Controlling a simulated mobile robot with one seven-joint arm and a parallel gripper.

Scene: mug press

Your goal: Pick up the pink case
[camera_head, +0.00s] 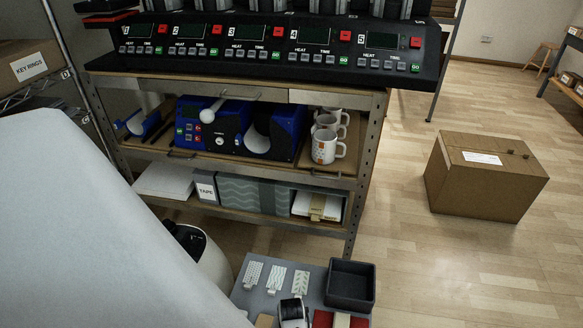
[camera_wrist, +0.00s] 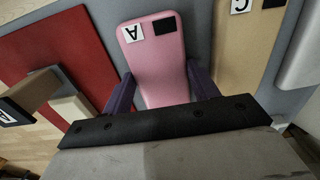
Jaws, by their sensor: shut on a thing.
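The pink case (camera_wrist: 152,60) is in the middle of the wrist view, with a white label marked A and a black square near its far end. My gripper (camera_wrist: 160,80) has its two dark purple fingers on either side of the case and is shut on it. The near end of the case is hidden behind the dark bar of my gripper. Whether the case is clear of the surface below cannot be told. I cannot make out the pink case in the head view.
A red panel (camera_wrist: 60,45) lies left of the case, near a wooden piece (camera_wrist: 32,90) with a dark label. A tan panel (camera_wrist: 245,50) lies to the right. The head view shows a dark open tray (camera_head: 351,285), patterned cards (camera_head: 274,279), a shelf with mugs (camera_head: 325,147) and a cardboard box (camera_head: 485,180).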

